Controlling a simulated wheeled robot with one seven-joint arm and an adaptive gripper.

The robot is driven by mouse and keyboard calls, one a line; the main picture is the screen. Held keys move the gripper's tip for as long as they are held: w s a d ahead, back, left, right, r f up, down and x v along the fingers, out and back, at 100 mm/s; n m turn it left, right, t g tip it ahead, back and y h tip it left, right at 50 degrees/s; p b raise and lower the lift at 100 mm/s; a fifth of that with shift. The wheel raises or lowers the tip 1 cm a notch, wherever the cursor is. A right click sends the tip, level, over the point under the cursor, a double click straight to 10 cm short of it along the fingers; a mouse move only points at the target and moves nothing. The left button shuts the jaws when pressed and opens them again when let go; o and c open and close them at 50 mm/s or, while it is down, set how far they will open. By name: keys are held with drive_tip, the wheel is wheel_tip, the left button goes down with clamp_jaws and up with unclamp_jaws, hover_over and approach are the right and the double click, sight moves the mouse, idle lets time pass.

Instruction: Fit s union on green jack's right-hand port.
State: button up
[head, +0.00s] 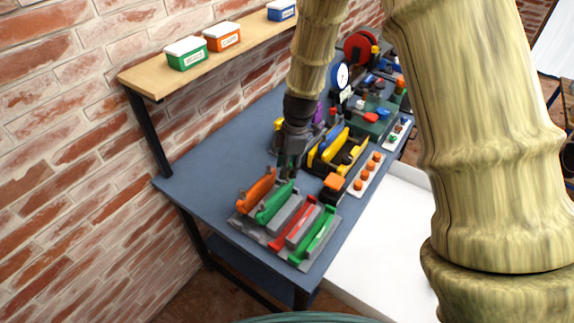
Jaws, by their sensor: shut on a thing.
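My gripper (288,172) points down over the far end of a grey rack at the near end of the blue bench. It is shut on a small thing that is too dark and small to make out. Just below the fingertips is the upper end of a long green piece (272,206) in the rack; I cannot tell whether they touch. A second long green piece (314,240) lies at the rack's right side. A green block-like device (372,125) stands farther back. I cannot tell which is the green jack, and no s union can be made out.
The grey rack (243,226) also holds orange (257,190) and red (290,228) pieces. A white strip with several orange pieces (366,172) and a yellow-and-black holder (340,150) stand behind. The bench (205,160) is clear left of my gripper. A shelf (150,77) carries labelled boxes.

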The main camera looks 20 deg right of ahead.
drive_tip(key=shift+f+b, duration=0.65)
drive_tip(key=shift+f, duration=0.6)
idle(0.4)
drive_tip(key=o, duration=1.5)
drive_tip(key=shift+c, duration=0.2)
drive_tip(key=shift+r+p, duration=2.7)
drive_tip(key=shift+r, duration=1.35)
